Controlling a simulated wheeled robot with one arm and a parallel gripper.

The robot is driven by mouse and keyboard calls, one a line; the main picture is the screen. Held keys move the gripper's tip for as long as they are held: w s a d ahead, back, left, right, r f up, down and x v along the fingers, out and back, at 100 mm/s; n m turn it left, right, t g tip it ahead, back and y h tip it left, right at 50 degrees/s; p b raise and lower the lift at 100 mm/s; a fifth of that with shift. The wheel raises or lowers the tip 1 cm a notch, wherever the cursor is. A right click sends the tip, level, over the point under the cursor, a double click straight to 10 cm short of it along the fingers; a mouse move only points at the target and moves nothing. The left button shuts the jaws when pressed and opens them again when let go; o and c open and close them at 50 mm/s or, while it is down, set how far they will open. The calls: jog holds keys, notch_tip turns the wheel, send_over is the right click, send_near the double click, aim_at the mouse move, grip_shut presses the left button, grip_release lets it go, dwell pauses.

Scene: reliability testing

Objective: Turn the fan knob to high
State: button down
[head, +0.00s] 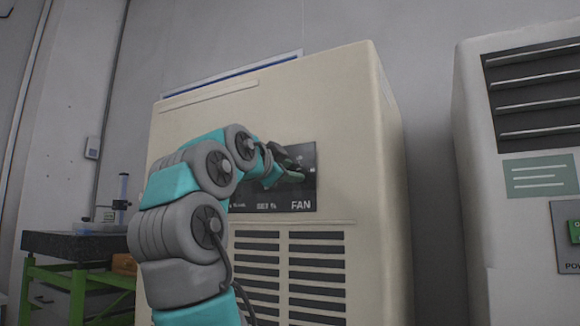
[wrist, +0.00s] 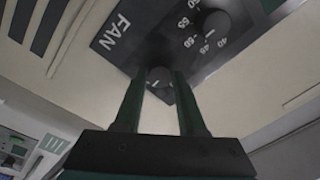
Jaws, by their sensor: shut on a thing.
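The fan knob (wrist: 159,77) is a small round dark knob with a light pointer mark, near the FAN label on the dark control panel (head: 307,158). In the wrist view my gripper (wrist: 158,88) has its two dark green fingers on either side of the knob, shut on it. In the head view my gripper (head: 289,170) reaches the right part of the panel and hides the knob. The setting the knob points to cannot be read.
A second dial (wrist: 217,24) with numbers around it sits on the same panel. The beige cabinet (head: 360,120) has vents (head: 316,265) below the panel. Another pale cabinet (head: 475,180) stands to the right, and a dark-topped green bench (head: 75,245) to the left.

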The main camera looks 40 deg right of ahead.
jog(key=shift+m, duration=0.5)
jog(key=shift+c, duration=2.4)
grip_release()
jog(key=b+v, duration=0.1)
jog(key=v, duration=0.6)
jog(key=shift+a, duration=0.35)
jog(key=shift+s, duration=0.1)
